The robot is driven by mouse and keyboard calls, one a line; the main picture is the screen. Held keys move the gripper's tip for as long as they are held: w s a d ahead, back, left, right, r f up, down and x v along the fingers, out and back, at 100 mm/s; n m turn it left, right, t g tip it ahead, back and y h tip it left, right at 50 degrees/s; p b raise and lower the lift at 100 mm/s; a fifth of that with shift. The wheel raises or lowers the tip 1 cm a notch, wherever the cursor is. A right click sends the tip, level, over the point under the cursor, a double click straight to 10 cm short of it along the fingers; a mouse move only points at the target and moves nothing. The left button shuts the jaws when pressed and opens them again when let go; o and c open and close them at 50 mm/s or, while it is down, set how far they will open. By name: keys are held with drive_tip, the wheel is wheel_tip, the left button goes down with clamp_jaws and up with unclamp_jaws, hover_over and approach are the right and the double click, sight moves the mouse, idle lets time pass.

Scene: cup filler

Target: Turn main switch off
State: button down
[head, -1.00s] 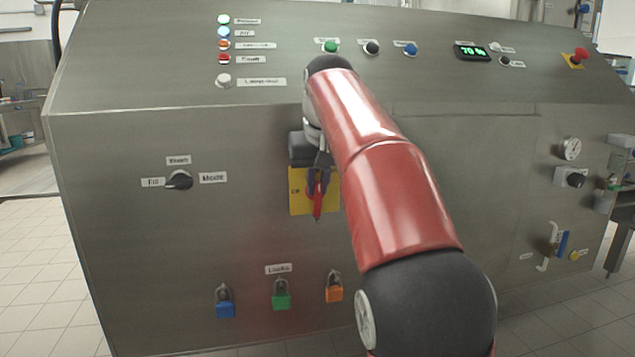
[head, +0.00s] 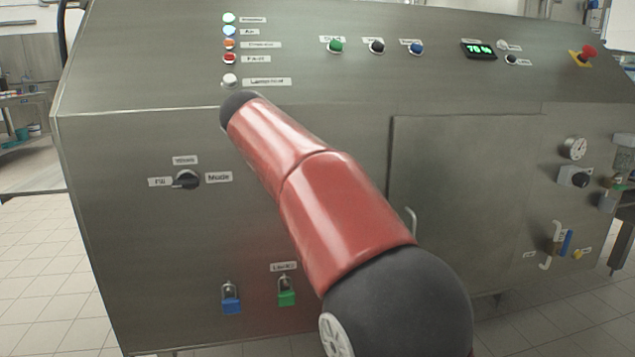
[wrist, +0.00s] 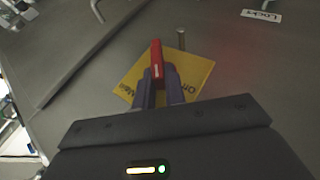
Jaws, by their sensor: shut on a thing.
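The main switch's red handle (wrist: 156,58) stands out from a yellow plate (wrist: 203,72) in the wrist view. Letters reading "On" and part of another word show along the plate's edges. My gripper (wrist: 158,71) has one finger on each side of the red handle and is shut on it. The plate lies at a slant to the fingers. In the head view my red arm covers the gripper, the handle and the plate.
A small metal peg (wrist: 181,40) stands at the plate's edge. A mode knob (head: 187,180) is left of my arm, and blue (head: 231,299) and green (head: 287,291) padlocks hang below. A door handle (head: 410,220) is just right of my arm.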

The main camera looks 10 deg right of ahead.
drive_tip(key=shift+a+f+n+t+h+b, duration=0.15)
drive_tip(key=shift+f+n+t+h+b, duration=0.25)
drive_tip(key=shift+h+b, duration=0.8)
drive_tip(key=shift+a+f+n+t+h+b, duration=0.3)
drive_tip(key=shift+n+h+b, duration=0.2)
drive_tip(key=shift+h, duration=1.3)
drive_tip(key=shift+a+f+n+t+h+b, duration=0.1)
drive_tip(key=shift+f+n+t+h+b, duration=0.3)
drive_tip(key=shift+h+b, duration=0.75)
drive_tip(key=shift+r+h+p, duration=0.1)
drive_tip(key=shift+h+p, duration=0.2)
drive_tip(key=shift+h, duration=0.25)
drive_tip(key=c, duration=1.5)
unclamp_jaws()
drive_tip(key=shift+o, duration=0.2)
drive_tip(key=shift+d, duration=0.1)
